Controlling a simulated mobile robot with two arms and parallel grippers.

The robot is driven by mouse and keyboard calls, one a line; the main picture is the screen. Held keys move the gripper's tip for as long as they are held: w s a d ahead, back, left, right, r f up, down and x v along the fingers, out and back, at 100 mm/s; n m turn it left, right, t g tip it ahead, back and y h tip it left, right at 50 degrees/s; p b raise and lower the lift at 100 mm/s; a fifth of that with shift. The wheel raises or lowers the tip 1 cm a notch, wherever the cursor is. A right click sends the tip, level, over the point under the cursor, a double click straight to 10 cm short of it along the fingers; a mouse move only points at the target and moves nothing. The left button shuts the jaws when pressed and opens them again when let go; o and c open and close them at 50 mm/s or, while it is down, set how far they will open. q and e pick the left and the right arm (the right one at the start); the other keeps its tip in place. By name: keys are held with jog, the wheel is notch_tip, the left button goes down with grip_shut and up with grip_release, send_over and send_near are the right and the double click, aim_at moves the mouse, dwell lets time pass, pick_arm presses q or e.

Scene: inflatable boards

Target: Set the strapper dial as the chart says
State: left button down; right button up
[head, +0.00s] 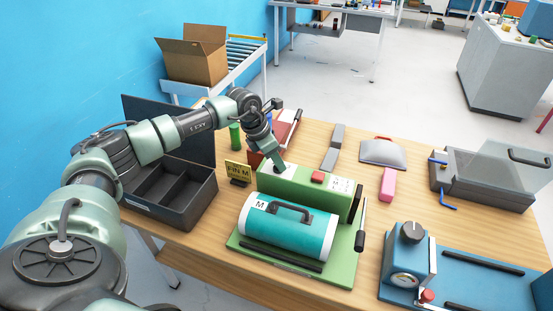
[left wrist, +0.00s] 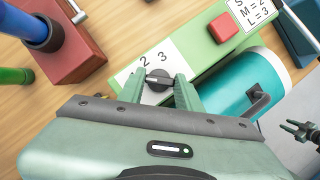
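The green strapper (head: 310,190) stands on the wooden table. Its dark dial (left wrist: 158,80) sits on a white plate at its left end, with the numerals 2 and 3 readable beside it. My left gripper (head: 280,168) is over that end; in the left wrist view its fingers (left wrist: 162,88) stand apart on either side of the dial. Contact cannot be made out. The chart (left wrist: 254,12) on the strapper's top reads M = 2, L = 3. A teal roll (head: 285,232) marked M lies in front. A dark gripper, apparently my right one (left wrist: 303,132), shows at the right edge.
A red button (head: 317,177) is beside the chart. A yellow sign (head: 238,171) reading FIN M and a dark divided tray (head: 170,190) stand left. A blue device with a knob and gauge (head: 408,262) stands right, a grey case (head: 485,180) behind it.

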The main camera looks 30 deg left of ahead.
pick_arm(q)
jog(key=shift+f+b, duration=0.1)
jog(key=shift+b, duration=0.3)
jog(key=m+b, duration=0.2)
jog(key=m+g+h+b, duration=0.1)
jog(key=b, duration=0.1)
jog(key=shift+w+a+f+m, duration=0.1)
jog(key=shift+w+m, duration=0.05)
jog(key=shift+m, duration=0.25)
jog(key=shift+m+g+h+b, duration=0.3)
jog(key=shift+m+b, duration=0.6)
jog(key=shift+m, duration=0.2)
jog(key=shift+w+r+m+g+b, duration=0.15)
jog(key=shift+m+g+b, duration=0.45)
jog(key=shift+m, duration=0.6)
jog(key=shift+r, duration=0.1)
jog(key=shift+a, duration=0.1)
jog(key=c, duration=1)
grip_release()
jog(key=shift+o, duration=0.2)
jog(key=shift+m, duration=0.3)
